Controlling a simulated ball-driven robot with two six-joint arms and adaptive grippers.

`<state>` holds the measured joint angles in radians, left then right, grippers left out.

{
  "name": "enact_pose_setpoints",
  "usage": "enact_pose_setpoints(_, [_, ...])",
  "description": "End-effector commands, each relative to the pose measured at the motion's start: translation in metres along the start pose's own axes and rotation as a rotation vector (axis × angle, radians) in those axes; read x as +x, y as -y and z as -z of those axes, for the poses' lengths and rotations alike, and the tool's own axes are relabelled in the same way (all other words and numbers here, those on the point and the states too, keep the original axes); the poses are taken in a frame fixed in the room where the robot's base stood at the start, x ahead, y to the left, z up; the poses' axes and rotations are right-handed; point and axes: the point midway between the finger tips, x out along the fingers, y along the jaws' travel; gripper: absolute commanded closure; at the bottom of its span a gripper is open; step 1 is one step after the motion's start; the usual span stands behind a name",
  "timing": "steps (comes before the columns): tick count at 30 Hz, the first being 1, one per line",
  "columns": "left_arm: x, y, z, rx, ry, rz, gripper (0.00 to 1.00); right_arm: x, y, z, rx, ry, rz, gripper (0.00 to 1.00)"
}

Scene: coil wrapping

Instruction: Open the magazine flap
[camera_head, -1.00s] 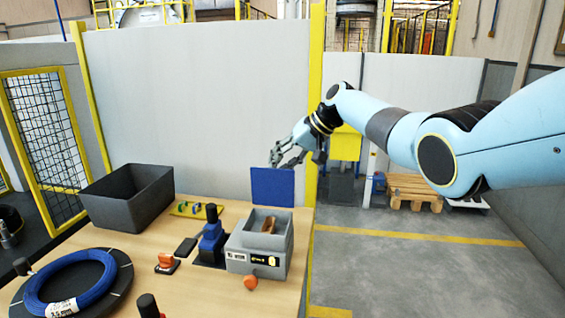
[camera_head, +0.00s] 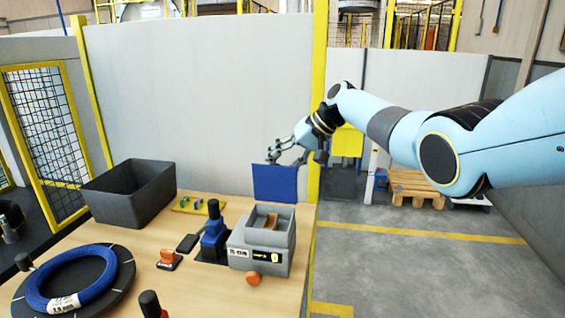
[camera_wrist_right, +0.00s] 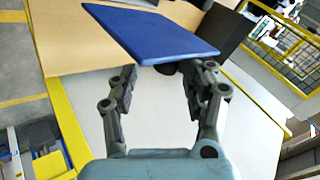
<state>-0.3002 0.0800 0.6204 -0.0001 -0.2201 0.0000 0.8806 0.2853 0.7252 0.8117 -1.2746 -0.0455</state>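The magazine (camera_head: 246,240) is a grey open-topped box on the table, with brown pieces (camera_head: 271,222) inside. A blue flat panel, which looks like its flap (camera_head: 275,184), stands upright behind the box, so the top is uncovered. My right gripper (camera_head: 274,157) is just above the flap's upper left edge. In the right wrist view the blue flap (camera_wrist_right: 150,35) lies beyond the fingertips of the right gripper (camera_wrist_right: 162,76), whose fingers are spread with nothing between them. Whether a finger touches the flap cannot be told. My left gripper is not in view.
A blue and black hand tool (camera_head: 213,236) stands left of the magazine. A dark bin (camera_head: 112,207), a coil of blue cable (camera_head: 75,290) and small orange-topped parts (camera_head: 168,258) are on the table (camera_head: 140,246). A pale partition (camera_head: 200,90) rises behind it.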

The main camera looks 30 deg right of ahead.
Motion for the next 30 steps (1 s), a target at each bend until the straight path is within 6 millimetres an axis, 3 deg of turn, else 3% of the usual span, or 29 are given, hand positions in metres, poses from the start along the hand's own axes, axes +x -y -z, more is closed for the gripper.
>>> enact_pose_setpoints(4, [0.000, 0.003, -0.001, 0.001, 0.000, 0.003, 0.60, -0.002, -0.002, -0.001, 0.001, 0.001, -0.002, 0.54])
enact_pose_setpoints(8, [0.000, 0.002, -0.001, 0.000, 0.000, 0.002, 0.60, -0.017, -0.002, 0.001, 0.000, -0.003, -0.002, 0.54])
enact_pose_setpoints(21, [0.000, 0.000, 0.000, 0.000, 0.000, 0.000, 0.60, -0.106, 0.000, 0.000, -0.001, -0.001, -0.001, 0.54])
enact_pose_setpoints(30, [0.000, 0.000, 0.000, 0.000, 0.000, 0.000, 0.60, -0.120, 0.001, -0.001, -0.001, 0.001, 0.001, 0.54])
